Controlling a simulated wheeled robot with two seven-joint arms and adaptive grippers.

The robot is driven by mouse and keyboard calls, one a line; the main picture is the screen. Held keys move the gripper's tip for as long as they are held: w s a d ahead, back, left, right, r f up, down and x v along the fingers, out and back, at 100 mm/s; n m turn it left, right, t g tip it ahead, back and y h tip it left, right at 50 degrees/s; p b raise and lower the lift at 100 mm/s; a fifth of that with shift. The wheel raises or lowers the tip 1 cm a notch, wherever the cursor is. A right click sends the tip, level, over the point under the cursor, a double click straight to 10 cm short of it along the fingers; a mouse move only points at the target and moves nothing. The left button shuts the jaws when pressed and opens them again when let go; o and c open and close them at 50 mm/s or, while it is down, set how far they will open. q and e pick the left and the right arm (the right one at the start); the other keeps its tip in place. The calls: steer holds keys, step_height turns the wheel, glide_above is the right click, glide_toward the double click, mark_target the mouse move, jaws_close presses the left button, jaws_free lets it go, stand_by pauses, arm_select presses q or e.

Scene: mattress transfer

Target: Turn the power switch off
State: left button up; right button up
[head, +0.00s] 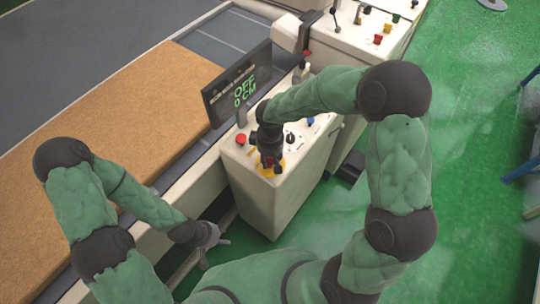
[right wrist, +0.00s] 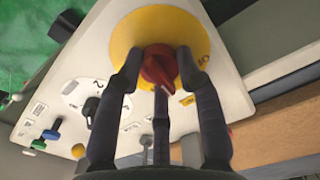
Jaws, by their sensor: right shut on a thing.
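The power switch is a red knob (right wrist: 158,66) on a round yellow plate (right wrist: 145,28), seen in the right wrist view. My right gripper (right wrist: 160,75) is shut on the red knob, with its fingers around it. In the head view the right gripper (head: 270,160) reaches down onto the control box (head: 270,203) and hides most of the knob. The yellow plate (head: 266,171) shows below its fingers. The lettering on the plate is partly covered. My left gripper (head: 214,246) is open and empty, low beside the box.
A dark display (head: 238,84) on the box reads "OFF 0 CM". A red button (head: 240,139) and other knobs sit close to the right gripper. A brown mattress (head: 120,130) lies on the conveyor at left. A second control panel (head: 362,35) stands behind.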

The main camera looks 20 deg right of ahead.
steer(key=n+p, duration=0.3)
steer(key=n, duration=0.2)
steer(key=shift+r+n, duration=0.15)
steer(key=shift+n, duration=0.15)
steer(key=n+p, duration=0.2)
steer(key=n, duration=0.2)
steer(key=shift+n, duration=0.4)
steer(key=shift+p, duration=0.35)
steer(key=o, duration=1.2)
steer(key=shift+c, duration=0.2)
step_height(320, 180, up, 12)
steer(key=shift+f, duration=0.2)
